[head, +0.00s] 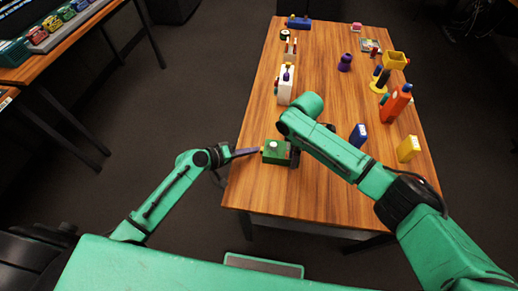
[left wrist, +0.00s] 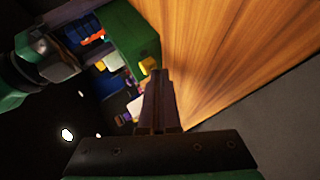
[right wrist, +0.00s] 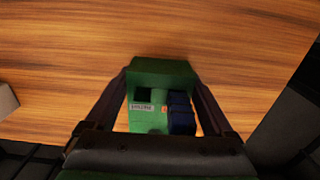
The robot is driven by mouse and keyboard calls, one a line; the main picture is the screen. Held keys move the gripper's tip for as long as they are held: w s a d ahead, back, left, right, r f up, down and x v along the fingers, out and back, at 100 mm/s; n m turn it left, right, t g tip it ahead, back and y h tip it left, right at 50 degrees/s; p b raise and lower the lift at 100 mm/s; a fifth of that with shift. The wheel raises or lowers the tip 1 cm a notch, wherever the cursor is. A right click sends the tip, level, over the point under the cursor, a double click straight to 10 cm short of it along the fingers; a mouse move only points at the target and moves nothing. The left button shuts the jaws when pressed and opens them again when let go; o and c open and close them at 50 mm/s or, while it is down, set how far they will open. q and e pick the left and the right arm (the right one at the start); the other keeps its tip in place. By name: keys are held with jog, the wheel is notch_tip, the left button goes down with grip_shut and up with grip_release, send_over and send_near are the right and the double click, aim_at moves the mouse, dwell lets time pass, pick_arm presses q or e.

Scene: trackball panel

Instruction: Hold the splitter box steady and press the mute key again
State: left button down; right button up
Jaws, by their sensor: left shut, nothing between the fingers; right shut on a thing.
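The wooden table (head: 330,200) is bare at its front. A white block (head: 286,84), a blue block (head: 358,135), a yellow block (head: 408,148) and an orange item (head: 396,104) stand farther back. My right arm crosses over the table's middle.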

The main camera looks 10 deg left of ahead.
pick_arm(q)
jog(key=shift+a, duration=0.9)
jog(key=a, duration=0.5)
dwell(0.5)
jog(key=s+a+r, duration=0.4)
jog(key=a+r, duration=0.1)
jog(key=r, duration=0.1)
jog(key=shift+s+a+r, duration=0.15)
jog(key=shift+s+a, duration=0.15)
dwell(0.4)
